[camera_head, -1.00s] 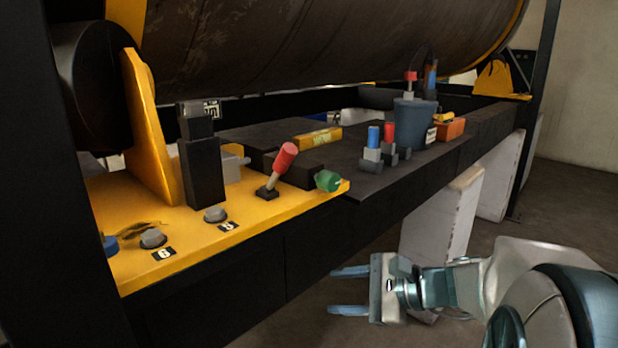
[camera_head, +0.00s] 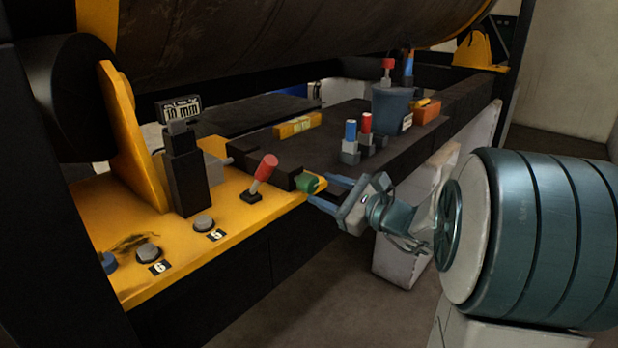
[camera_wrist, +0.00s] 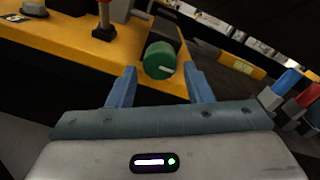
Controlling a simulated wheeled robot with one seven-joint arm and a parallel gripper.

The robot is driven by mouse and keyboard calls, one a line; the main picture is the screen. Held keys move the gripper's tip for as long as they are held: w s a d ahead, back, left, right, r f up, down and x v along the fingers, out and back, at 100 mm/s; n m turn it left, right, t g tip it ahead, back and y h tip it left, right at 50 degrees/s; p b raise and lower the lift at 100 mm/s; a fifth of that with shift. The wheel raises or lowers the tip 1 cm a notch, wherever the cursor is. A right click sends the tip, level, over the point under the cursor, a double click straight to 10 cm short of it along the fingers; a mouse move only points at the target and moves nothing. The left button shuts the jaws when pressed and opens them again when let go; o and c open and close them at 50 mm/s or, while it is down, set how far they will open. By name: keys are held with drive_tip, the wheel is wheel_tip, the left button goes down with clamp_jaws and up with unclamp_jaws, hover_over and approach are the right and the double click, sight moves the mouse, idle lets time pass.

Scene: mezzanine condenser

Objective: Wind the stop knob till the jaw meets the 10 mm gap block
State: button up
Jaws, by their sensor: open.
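The green knob (camera_head: 307,184) sits at the right end of the yellow deck, on the end of a dark block (camera_head: 276,172). It also shows in the wrist view (camera_wrist: 158,58), with a pale mark on its face. My gripper (camera_head: 319,188) is open and close to the knob. In the wrist view my gripper's fingertips (camera_wrist: 160,73) lie left and right of the knob, with nothing held. A sign (camera_head: 180,110) reads 10 mm. A yellow labelled block (camera_head: 298,125) lies behind the dark block. I cannot tell which parts are the jaw and gap block.
A red-handled lever (camera_head: 263,177) stands close left of the knob. Grey buttons (camera_head: 204,223) sit at the deck's front. Blue and red capped pieces (camera_head: 350,140), a blue bucket (camera_head: 390,108) and an orange box (camera_head: 427,110) stand on the dark shelf. A large drum hangs above.

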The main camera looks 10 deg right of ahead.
sight(314, 185)
drive_tip(key=p+x, duration=0.1)
drive_tip(key=x, duration=0.4)
drive_tip(key=c, duration=0.7)
